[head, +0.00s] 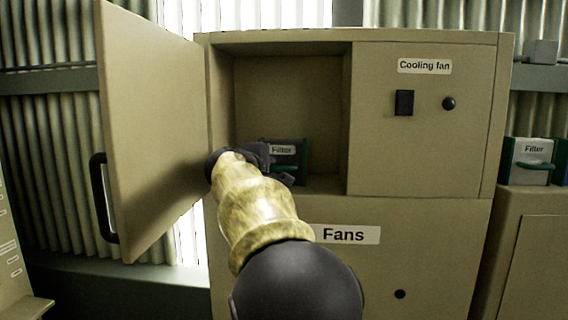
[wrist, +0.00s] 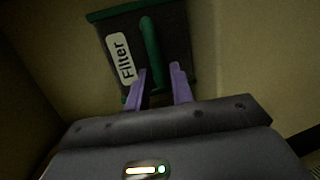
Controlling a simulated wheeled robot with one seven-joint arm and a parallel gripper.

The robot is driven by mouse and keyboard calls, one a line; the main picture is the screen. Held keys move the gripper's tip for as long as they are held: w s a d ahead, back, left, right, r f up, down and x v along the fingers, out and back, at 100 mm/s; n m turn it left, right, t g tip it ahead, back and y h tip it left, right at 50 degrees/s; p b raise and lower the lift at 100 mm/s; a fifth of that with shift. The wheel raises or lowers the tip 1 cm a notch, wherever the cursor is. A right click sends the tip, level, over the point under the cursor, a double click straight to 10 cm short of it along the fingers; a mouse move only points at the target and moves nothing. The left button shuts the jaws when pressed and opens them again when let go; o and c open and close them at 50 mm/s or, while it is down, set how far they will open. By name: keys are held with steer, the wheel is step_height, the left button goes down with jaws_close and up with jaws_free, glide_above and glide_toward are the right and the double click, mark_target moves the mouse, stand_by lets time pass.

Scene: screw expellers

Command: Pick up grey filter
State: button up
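A dark filter with green edges, a green handle and a "Filter" label sits inside the open left compartment; it shows in the head view (head: 299,158) and the wrist view (wrist: 178,38). A second, light grey filter (head: 533,155) with a green handle stands on the unit at the far right. My gripper (head: 283,165) reaches into the compartment. In the wrist view its two purple fingers (wrist: 160,82) are apart, one on each side of the lower end of the dark filter's handle (wrist: 151,42). I cannot tell whether they touch it. My arm hides part of the dark filter.
The compartment door (head: 150,130) with a black handle stands open on the left. The compartment walls (head: 290,95) are close around my gripper. The closed "Cooling fan" panel (head: 425,140) has a switch and a knob. The "Fans" panel (head: 440,240) is below.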

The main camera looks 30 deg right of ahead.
jaws_close()
step_height(320, 180, up, 10)
steer(key=p, duration=0.1)
stand_by(0.5)
stand_by(0.4)
